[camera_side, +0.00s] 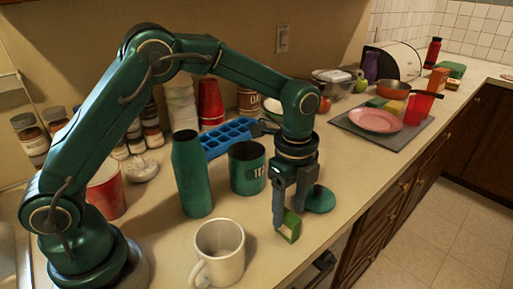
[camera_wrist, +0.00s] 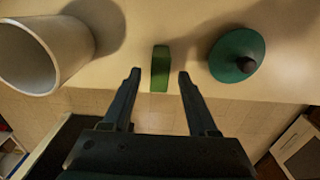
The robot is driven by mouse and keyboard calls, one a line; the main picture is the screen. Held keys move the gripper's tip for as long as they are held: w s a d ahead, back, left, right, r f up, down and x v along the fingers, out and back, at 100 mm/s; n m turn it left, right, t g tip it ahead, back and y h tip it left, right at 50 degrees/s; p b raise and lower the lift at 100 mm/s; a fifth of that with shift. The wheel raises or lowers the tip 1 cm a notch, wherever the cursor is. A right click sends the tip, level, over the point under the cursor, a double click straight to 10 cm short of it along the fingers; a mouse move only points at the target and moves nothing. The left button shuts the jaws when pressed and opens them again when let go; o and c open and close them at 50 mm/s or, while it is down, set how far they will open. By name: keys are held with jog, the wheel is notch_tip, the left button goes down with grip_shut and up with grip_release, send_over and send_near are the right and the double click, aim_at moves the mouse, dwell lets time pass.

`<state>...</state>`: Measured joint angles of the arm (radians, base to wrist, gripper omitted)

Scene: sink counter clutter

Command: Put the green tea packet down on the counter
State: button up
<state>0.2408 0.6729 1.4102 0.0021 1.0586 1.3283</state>
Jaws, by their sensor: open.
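The green tea packet (camera_side: 289,228) is a small green box near the counter's front edge. It appears to stand upright on the counter (camera_side: 262,232). My gripper (camera_side: 288,214) points down at it, with the fingers on either side of its upper part. In the wrist view the packet (camera_wrist: 160,68) lies between the open fingertips (camera_wrist: 159,74), with a gap on both sides. Its far faces are hidden.
A white mug (camera_side: 219,254) stands left of the packet. A round green lid with a dark knob (camera_side: 319,199) lies to its right. A green canister (camera_side: 247,168) and a tall green bottle (camera_side: 191,175) stand behind. The front edge drops to the floor.

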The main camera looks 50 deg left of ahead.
aim_at(286, 215)
notch_tip(286, 215, up, 7)
jog(key=shift+r, duration=0.15)
jog(key=s+a+r+n+t, duration=0.3)
jog(key=s+a+r+n, duration=0.3)
jog(key=n, duration=0.3)
jog(key=s+a+f+n+t, duration=0.2)
jog(key=s+n, duration=0.7)
jog(key=s, duration=0.1)
jog(key=shift+f+t, duration=0.25)
jog(key=shift+t, duration=0.05)
